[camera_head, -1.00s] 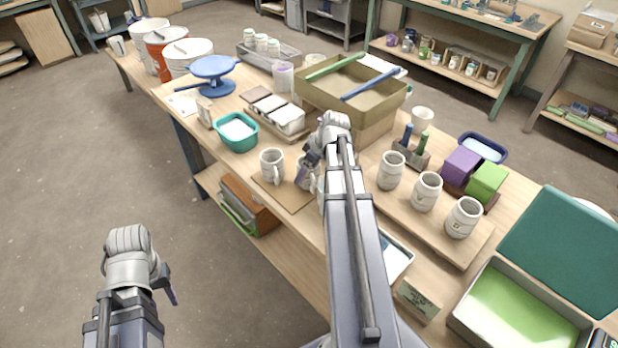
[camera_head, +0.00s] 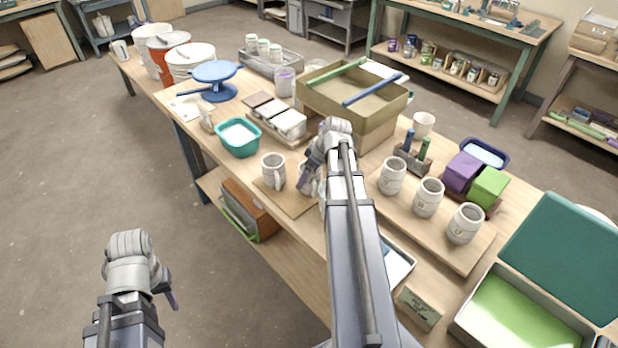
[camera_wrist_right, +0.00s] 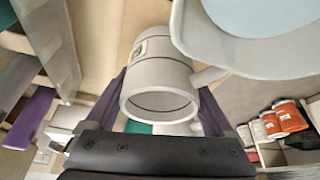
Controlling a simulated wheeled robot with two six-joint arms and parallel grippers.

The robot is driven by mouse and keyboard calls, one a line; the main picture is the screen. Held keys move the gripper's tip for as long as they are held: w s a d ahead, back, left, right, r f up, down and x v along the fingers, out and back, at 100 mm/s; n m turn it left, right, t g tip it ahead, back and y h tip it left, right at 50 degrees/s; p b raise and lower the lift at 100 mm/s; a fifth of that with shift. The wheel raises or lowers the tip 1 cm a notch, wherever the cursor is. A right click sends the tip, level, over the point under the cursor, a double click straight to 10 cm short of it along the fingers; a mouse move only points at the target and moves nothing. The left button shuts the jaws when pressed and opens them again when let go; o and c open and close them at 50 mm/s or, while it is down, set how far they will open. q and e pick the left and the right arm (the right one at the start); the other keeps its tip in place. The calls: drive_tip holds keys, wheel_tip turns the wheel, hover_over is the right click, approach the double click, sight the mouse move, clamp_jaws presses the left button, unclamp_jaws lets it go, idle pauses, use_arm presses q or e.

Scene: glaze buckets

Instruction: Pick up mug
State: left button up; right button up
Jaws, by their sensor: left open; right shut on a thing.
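A pale mug (camera_wrist_right: 158,85) with a dark line around it sits between the two purple fingers of my right gripper (camera_wrist_right: 165,100) in the right wrist view. Its open rim faces the camera and its handle points right. In the head view, my right gripper (camera_head: 311,176) hides most of this mug, above the wooden board. I cannot tell whether it touches the board. Another pale mug (camera_head: 272,168) stands upright on the board, just left of the gripper. My left gripper (camera_head: 170,296) is open and empty over the floor at lower left; its fingers are partly hidden.
Several pale cups (camera_head: 429,198) stand on a board to the right. A teal tub (camera_head: 238,138), a blue turntable (camera_head: 214,75) and an olive tray (camera_head: 352,100) are behind. A large pale rim (camera_wrist_right: 255,30) lies close beside the held mug's handle in the wrist view.

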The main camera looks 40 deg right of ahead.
wheel_tip(320, 180, up, 10)
drive_tip(key=p, duration=1)
